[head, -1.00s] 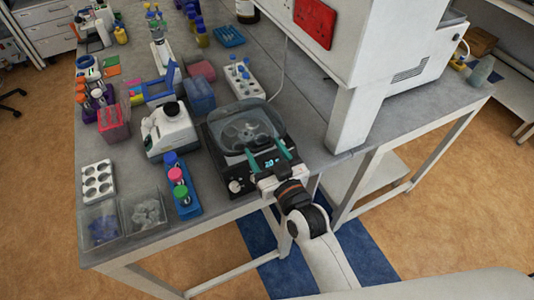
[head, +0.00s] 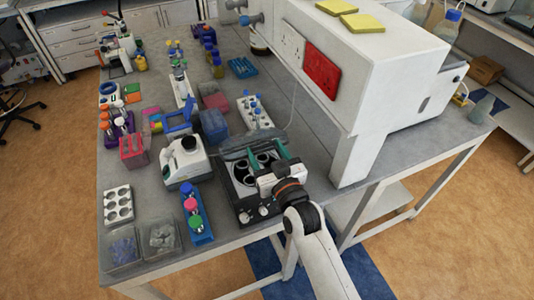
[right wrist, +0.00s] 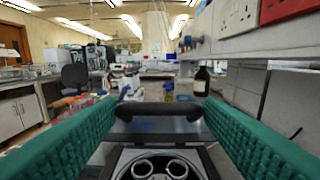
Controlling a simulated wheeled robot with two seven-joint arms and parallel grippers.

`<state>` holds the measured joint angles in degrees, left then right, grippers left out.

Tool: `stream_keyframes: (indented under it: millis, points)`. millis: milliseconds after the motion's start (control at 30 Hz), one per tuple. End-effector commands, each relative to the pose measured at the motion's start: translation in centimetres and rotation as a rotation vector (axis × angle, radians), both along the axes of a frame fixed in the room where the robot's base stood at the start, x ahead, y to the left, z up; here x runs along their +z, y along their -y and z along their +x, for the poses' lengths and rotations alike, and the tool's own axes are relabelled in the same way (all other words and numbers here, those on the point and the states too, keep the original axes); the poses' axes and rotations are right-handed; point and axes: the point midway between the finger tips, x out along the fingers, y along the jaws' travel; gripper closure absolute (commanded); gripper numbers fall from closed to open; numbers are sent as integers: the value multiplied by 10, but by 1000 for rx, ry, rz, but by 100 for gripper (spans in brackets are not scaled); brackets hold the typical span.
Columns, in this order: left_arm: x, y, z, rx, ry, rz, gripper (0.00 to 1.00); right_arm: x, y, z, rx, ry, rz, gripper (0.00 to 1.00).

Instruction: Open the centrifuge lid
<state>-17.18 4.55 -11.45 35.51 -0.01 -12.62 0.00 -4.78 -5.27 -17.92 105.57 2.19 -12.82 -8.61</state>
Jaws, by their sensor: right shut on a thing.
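The black centrifuge (head: 246,207) stands near the table's front edge in the head view. Its clear lid (head: 243,143) is swung up and seen nearly edge-on at the back of the machine. The rotor (head: 258,165) with its round tube holes is uncovered. My right gripper (head: 268,156), with teal fingers, is over the machine and shut on the lid handle. In the right wrist view the dark handle (right wrist: 160,109) spans between the two fingers, with the rotor holes (right wrist: 160,168) below. The fingers hide part of the lid. My left gripper is not in view.
A white bench device (head: 186,160) and a blue rack (head: 196,219) of colored-cap tubes stand close left of the centrifuge. A white tube rack (head: 255,112) is behind it. A large white housing (head: 385,70) rises to the right. A narrow strip of table is clear between.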

Motion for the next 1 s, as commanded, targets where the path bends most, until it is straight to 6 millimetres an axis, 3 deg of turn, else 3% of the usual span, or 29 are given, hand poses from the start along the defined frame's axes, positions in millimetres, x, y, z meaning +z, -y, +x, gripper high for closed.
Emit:
stream_keyframes:
  millis: [233,267,300,667,767,1000]
  points:
    - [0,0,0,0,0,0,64,6,2,1,-4,16,4,79]
    - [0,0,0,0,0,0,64,6,2,1,-4,16,4,33]
    - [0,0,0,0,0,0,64,6,2,1,-4,16,4,30]
    - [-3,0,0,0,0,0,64,0,2,-5,-2,5,1,30]
    - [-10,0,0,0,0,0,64,-2,6,-17,-2,6,2,30]
    - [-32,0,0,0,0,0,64,-4,23,-65,-2,6,2,30]
